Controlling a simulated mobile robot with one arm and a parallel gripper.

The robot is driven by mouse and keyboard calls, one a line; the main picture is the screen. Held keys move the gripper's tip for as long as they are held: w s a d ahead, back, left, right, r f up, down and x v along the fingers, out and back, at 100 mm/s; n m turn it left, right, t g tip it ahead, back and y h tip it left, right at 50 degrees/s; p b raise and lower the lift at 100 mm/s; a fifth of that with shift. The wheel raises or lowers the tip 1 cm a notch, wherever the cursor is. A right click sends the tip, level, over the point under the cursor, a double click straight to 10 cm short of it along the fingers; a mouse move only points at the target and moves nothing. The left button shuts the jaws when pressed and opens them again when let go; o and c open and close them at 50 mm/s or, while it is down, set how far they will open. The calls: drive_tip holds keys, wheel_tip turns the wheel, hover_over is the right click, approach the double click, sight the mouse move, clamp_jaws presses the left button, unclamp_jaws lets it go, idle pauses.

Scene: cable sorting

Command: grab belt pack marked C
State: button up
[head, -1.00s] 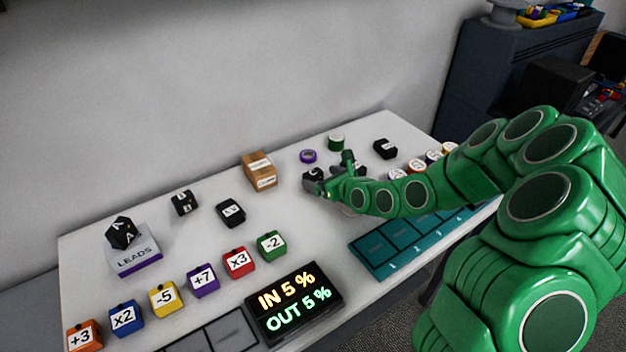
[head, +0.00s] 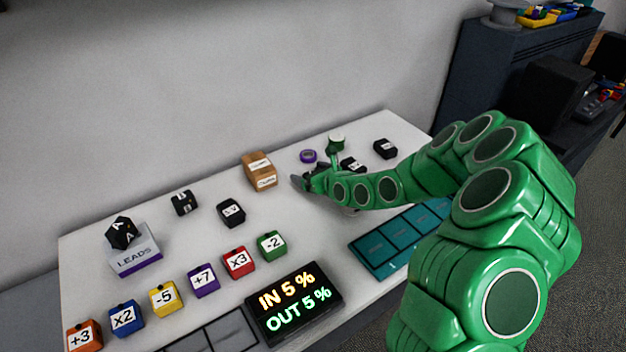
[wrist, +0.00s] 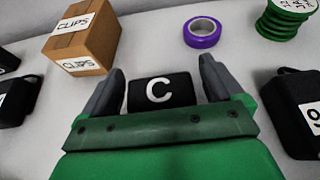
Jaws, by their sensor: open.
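The belt pack marked C (wrist: 160,92) is a black block with a white C on its face. In the wrist view it sits between the two grey fingers of my gripper (wrist: 160,70), which is open. The fingers stand on either side of it, and I cannot tell whether they touch it. In the head view my gripper (head: 307,182) is low over the white table, and the pack is mostly hidden by it.
A cardboard CLIPS box (wrist: 83,38), a purple tape roll (wrist: 202,33) and a green spool (wrist: 284,18) stand beyond. A black pack (wrist: 297,108) lies at right. The white table (head: 200,235) also holds coloured cubes, a display (head: 295,303) and a teal tray (head: 385,243).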

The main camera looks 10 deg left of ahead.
drive_tip(key=shift+w+a, duration=0.1)
drive_tip(key=shift+c, duration=0.2)
drive_tip(key=c, duration=1.1)
drive_tip(key=shift+r, duration=0.1)
